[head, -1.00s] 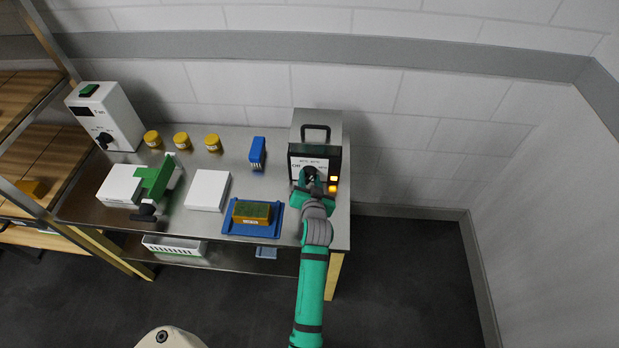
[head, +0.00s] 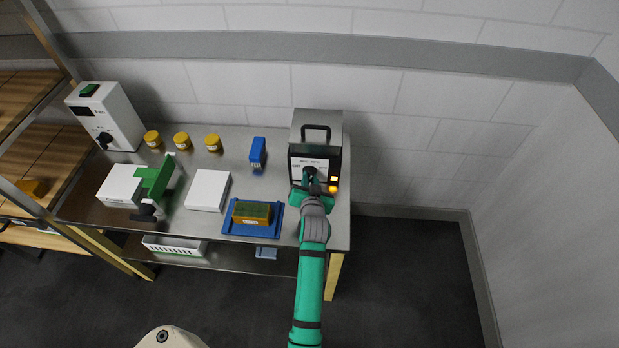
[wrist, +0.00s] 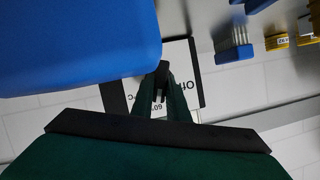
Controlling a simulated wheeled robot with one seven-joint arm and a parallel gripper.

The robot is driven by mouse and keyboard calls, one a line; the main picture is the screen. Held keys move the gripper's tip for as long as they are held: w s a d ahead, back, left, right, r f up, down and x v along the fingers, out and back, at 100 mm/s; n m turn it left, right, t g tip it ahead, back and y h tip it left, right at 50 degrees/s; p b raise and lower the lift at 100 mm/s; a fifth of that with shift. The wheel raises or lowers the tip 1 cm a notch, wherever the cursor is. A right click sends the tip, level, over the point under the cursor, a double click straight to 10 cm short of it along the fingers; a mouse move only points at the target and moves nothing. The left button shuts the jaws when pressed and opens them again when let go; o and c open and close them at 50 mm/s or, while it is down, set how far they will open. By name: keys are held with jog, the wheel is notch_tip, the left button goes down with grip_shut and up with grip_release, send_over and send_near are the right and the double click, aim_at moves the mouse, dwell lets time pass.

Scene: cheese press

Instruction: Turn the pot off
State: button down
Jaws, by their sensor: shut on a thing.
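The grey metal box with a handle on top (head: 316,130) stands at the right end of the table. Its dark front has a white panel with printed settings; two small orange-yellow lights (head: 333,184) glow beside it. The panel (wrist: 183,75) shows in the wrist view with the words "Off" and "60", upside down. My gripper (head: 310,178) is at the panel, shut on the black knob (wrist: 162,70). Its green fingers (wrist: 163,95) close around the knob from both sides. The knob's pointer mark is hidden, so I cannot tell its setting.
A blue tray (head: 232,228) with a yellow-green sponge-like block lies left of my arm. A blue brush (head: 257,152), a white block (head: 207,190) and several yellow jars (head: 212,142) stand further left. A large blue shape (wrist: 70,40) fills the wrist view's upper left. Floor at right is clear.

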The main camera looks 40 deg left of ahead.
jog(key=n+t+h, duration=0.1)
jog(key=n, duration=0.2)
jog(key=shift+s+a+h, duration=0.1)
jog(key=shift+a+h, duration=0.05)
jog(key=shift+h, duration=0.25)
jog(key=n+t+h, duration=0.1)
jog(key=n, duration=0.2)
jog(key=shift+s+a+h, duration=0.1)
jog(key=shift+a+h, duration=0.05)
jog(key=shift+h, duration=0.25)
jog(key=n+t+h, duration=0.1)
jog(key=n, duration=0.1)
jog(key=shift+a+f+n, duration=0.1)
jog(key=shift+f+n, duration=0.05)
jog(key=shift+n, duration=0.25)
jog(key=shift+s+f+n+t+h, duration=0.1)
jog(key=shift+n+t+h, duration=0.4)
jog(key=shift+n+t, duration=0.85)
jog(key=shift+n+g, duration=0.25)
jog(key=shift+n, duration=0.2)
jog(key=c, duration=1.7)
grip_release()
